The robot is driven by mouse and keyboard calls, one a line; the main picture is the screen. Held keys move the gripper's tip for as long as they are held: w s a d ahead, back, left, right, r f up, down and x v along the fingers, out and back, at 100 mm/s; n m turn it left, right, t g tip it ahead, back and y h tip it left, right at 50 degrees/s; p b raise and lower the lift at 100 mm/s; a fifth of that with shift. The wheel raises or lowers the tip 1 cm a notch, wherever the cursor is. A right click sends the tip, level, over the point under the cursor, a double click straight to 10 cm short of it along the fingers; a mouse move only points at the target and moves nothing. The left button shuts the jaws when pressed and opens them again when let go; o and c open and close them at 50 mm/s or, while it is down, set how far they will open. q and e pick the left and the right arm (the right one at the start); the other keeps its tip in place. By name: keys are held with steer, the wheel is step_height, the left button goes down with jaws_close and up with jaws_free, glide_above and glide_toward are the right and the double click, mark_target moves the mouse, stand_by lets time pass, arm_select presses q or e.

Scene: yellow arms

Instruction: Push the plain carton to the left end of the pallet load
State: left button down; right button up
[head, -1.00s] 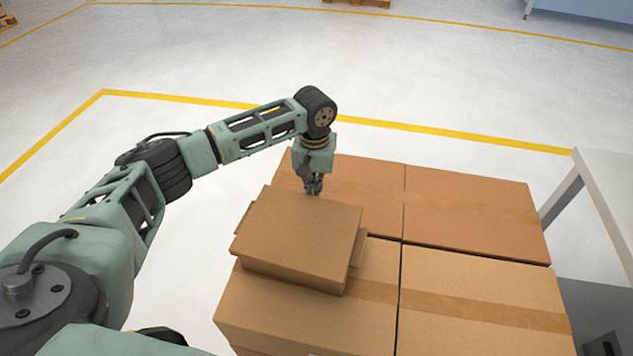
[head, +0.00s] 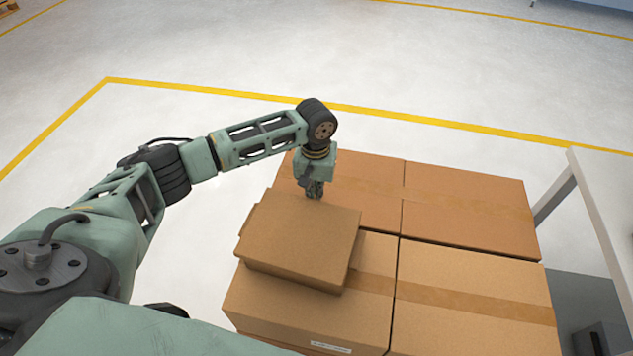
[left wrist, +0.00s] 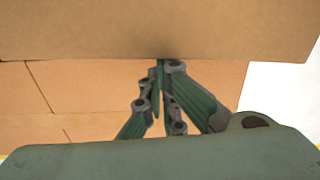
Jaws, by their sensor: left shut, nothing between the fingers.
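The plain carton (head: 301,237) is a low brown box without tape. It lies on top of the near-left taped carton of the pallet load (head: 468,290), close to the load's left end. My left gripper (head: 315,193) points down just behind the carton's far edge, over the far-left taped carton. Its fingers are shut and empty. In the left wrist view the fingertips (left wrist: 162,66) are at the edge of the plain carton (left wrist: 150,30); I cannot tell whether they touch it. My right gripper is not in view.
The load's other taped cartons (head: 465,210) lie to the right with bare tops. A white table (head: 605,185) stands close by on the right. Yellow lines (head: 210,97) mark the open pale floor behind and to the left.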

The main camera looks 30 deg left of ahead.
arm_select(q)
steer(key=shift+f, duration=0.1)
stand_by(0.3)
step_height(320, 180, up, 12)
stand_by(0.5)
steer(key=shift+s, duration=0.1)
